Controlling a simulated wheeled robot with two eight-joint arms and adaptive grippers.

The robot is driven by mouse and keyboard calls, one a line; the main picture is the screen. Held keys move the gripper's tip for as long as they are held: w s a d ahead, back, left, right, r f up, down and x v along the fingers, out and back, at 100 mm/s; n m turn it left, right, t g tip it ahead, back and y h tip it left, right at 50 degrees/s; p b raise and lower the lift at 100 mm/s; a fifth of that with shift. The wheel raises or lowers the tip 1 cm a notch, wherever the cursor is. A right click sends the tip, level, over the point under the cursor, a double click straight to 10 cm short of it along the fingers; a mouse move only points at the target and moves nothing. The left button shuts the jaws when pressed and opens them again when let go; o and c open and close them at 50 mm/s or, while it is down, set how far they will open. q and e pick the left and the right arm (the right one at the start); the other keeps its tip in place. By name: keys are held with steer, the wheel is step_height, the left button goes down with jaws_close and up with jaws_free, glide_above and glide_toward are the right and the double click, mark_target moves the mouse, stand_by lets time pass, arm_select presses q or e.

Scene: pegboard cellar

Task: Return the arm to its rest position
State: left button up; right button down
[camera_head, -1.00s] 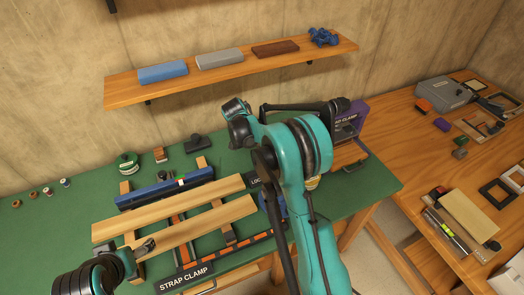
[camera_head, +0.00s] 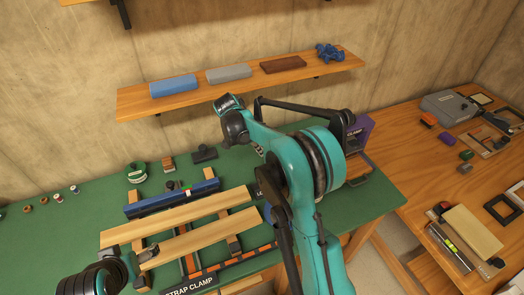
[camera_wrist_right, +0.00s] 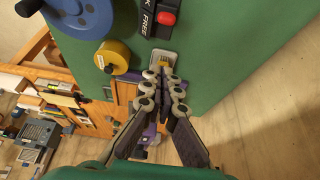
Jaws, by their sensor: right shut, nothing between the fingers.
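My right arm, teal and black, rises from the bottom of the head view and bends at a raised elbow.
A purple holder (camera_head: 360,130) stands behind my right elbow. A wall shelf (camera_head: 240,84) bears several blocks. A wooden table (camera_head: 405,150) is right.

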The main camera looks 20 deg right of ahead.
steer(key=s+a+r+n+t+y+b, duration=0.1)
steer(key=s+a+r+n+t, duration=0.1)
steer(key=s+r+n, duration=0.3)
steer(key=s+a+r+n+t+y+b, duration=0.15)
steer(key=s+n, duration=0.25)
steer(key=s, duration=0.4)
steer(key=s+a+f+n+t+y+b, duration=0.1)
steer(key=s+a+f+n+t, duration=0.1)
steer(key=s+n, duration=0.2)
steer(key=s+a+f+n+t+y+b, duration=0.1)
steer(key=s+a+f+n, duration=0.1)
steer(key=s+n, duration=0.3)
steer(key=s, duration=0.4)
steer(key=shift+s+a+f+t+b, duration=0.35)
steer(key=shift+s+f+b, duration=0.05)
